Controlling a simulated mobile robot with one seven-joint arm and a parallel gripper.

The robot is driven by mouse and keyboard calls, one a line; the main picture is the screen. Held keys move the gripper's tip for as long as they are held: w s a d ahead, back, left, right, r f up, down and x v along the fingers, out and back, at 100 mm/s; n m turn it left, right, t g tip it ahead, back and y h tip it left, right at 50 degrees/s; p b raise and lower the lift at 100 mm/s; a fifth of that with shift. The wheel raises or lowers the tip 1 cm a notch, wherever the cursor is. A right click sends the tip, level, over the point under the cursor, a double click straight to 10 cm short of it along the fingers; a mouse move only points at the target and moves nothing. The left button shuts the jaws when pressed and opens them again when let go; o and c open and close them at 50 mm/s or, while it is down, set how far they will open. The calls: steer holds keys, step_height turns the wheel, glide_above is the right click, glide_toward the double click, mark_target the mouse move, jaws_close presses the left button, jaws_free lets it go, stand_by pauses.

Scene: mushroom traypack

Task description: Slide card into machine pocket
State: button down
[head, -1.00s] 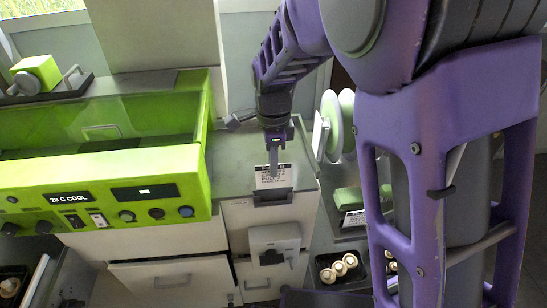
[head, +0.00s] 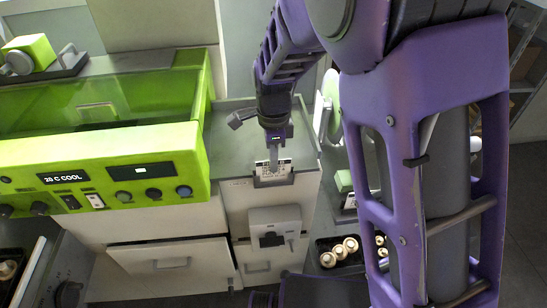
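The card (head: 284,166) is white with dark print and stands upright at the dark machine pocket (head: 273,181). Its lower part is hidden behind the pocket's front, and its upper part shows above the rim. The pocket sits on the top front edge of a pale grey machine cabinet (head: 238,195). My gripper (head: 274,167) points down and is shut on the card, with its fingers over the middle of the card's upper part. The exact finger contact is small in this view.
A green machine (head: 100,160) with a clear cover and knobs stands left of the pocket. A white box (head: 275,222) juts from the cabinet below the pocket. A dark tray (head: 318,262) of mushrooms and a green block (head: 343,181) are at the right.

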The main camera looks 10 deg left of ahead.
steer(key=shift+f, duration=0.4)
stand_by(0.7)
steer(key=c, duration=1.5)
jaws_free()
steer(key=shift+c, duration=0.2)
steer(key=o, duration=0.5)
steer(key=shift+o, duration=0.2)
steer(key=shift+r, duration=0.1)
